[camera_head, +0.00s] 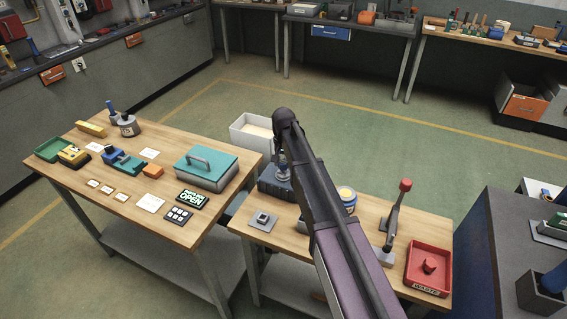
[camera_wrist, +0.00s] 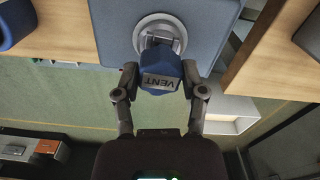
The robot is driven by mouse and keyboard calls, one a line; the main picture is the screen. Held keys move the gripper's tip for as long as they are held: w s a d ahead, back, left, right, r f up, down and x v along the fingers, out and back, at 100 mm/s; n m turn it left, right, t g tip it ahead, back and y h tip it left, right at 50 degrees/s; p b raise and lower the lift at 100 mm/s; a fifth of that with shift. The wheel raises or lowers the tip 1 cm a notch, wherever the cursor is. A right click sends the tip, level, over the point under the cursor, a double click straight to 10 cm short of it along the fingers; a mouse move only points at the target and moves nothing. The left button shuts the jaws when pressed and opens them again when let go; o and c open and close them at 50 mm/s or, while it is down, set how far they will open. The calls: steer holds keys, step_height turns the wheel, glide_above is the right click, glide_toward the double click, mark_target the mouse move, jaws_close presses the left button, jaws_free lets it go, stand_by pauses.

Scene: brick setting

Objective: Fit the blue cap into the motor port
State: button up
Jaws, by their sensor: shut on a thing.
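The blue cap (camera_wrist: 158,70), marked VENT, is between the fingers of my gripper (camera_wrist: 159,78) in the wrist view. My gripper is shut on it. Just beyond the cap is a round grey port (camera_wrist: 148,20) on the blue-grey motor body (camera_wrist: 108,35). The cap overlaps the port's near edge in this view. I cannot tell whether the cap touches or enters the port. In the head view the motor (camera_head: 270,186) is a dark blue block at the back of the right-hand table, and my arm hides much of the gripper and the cap.
The right-hand table (camera_head: 240,222) also holds a small grey socket block (camera_head: 263,218), a red-knobbed lever (camera_head: 395,215) and a red WASTE tray (camera_head: 447,272). A teal-lidded box (camera_head: 207,168) stands on the left table. A white bin (camera_head: 248,138) stands behind.

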mark_target(284, 162)
steer(key=shift+f+b, duration=0.8)
steer(key=shift+f, duration=0.05)
steer(key=o, duration=1.2)
steer(key=shift+o, duration=0.2)
steer(key=shift+o, duration=0.4)
steer(key=shift+r, duration=0.1)
steer(key=shift+r+p, duration=3)
steer(key=shift+p, duration=0.1)
steer(key=shift+s+d, duration=0.1)
